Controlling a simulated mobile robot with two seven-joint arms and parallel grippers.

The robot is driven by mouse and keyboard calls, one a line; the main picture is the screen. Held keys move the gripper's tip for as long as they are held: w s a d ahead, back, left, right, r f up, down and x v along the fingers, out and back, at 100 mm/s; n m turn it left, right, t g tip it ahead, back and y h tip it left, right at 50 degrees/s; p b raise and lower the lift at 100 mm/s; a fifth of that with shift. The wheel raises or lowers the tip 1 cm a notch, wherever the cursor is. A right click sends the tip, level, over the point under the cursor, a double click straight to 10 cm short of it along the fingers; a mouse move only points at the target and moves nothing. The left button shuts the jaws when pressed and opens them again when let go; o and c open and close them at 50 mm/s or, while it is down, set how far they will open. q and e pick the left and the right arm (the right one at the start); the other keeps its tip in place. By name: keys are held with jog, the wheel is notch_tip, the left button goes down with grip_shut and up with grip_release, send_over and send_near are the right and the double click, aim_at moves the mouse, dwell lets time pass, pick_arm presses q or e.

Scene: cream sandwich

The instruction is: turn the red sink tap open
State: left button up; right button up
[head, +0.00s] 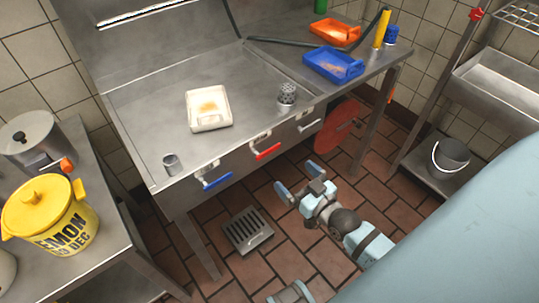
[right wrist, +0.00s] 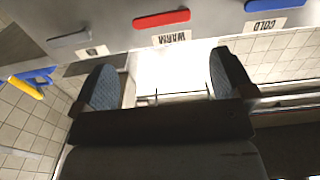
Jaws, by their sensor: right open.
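A small red tap handle (head: 477,13) shows at the upper right, on a rail beside the steel basin (head: 500,78). A red lever (head: 267,151) is on the front of the steel counter, between a blue lever and a grey one. In the right wrist view the red lever (right wrist: 162,19) has a label reading WARM. My right gripper (head: 299,178) is open and empty, in front of the counter and apart from both red parts. Its two fingers also frame an empty gap in the right wrist view (right wrist: 163,82). My left gripper is not identifiable.
A grey bucket (head: 450,158) stands under the basin. A yellow LEMON pot (head: 50,215) is at left. Tiled floor around the drain (head: 249,231) is open.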

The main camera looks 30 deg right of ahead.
aim_at(269, 152)
jog(key=w, duration=0.7)
jog(key=w+a, duration=0.1)
jog(key=w, duration=0.2)
jog(key=shift+w+b, duration=0.35)
jog(key=c, duration=1)
